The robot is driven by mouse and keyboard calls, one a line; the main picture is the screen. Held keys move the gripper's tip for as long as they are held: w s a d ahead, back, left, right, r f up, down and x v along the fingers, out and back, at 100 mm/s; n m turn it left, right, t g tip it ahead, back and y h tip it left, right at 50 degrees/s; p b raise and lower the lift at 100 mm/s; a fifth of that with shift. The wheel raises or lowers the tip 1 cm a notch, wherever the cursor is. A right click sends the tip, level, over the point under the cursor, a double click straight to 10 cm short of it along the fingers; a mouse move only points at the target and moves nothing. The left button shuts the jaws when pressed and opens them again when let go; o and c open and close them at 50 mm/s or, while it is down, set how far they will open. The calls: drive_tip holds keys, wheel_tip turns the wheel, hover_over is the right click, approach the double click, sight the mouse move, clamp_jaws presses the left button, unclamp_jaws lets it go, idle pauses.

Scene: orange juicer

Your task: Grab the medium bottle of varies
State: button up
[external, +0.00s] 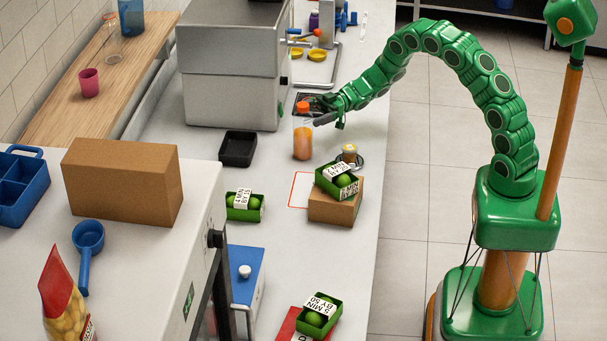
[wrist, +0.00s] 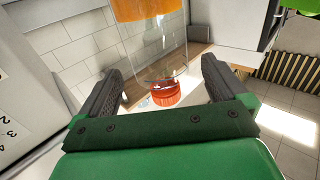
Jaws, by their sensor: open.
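A clear bottle (external: 302,143) with orange juice and an orange cap stands upright on the white counter, left of my arm. My gripper (external: 318,112) is at the height of the bottle's upper part, close beside it. In the wrist view the bottle (wrist: 158,50) appears upside down, its orange cap (wrist: 166,94) between the two dark fingers. My gripper (wrist: 164,85) is open, with a gap on both sides of the cap. I cannot tell how deep the bottle sits between the fingers. Another clear bottle (external: 111,46) stands on the wooden shelf.
A grey machine (external: 230,90) stands left of the bottle. A black tray (external: 238,149), a cardboard box (external: 331,208) under a green crate, and a small jar (external: 349,153) are nearby. Several green crates of limes occupy the counter's front. The counter's right edge runs below my arm.

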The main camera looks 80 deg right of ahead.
sight(295, 121)
drive_tip(key=shift+x, duration=2.65)
drive_tip(key=shift+f, duration=0.1)
drive_tip(key=shift+c, duration=0.3)
drive_tip(key=c, duration=1.7)
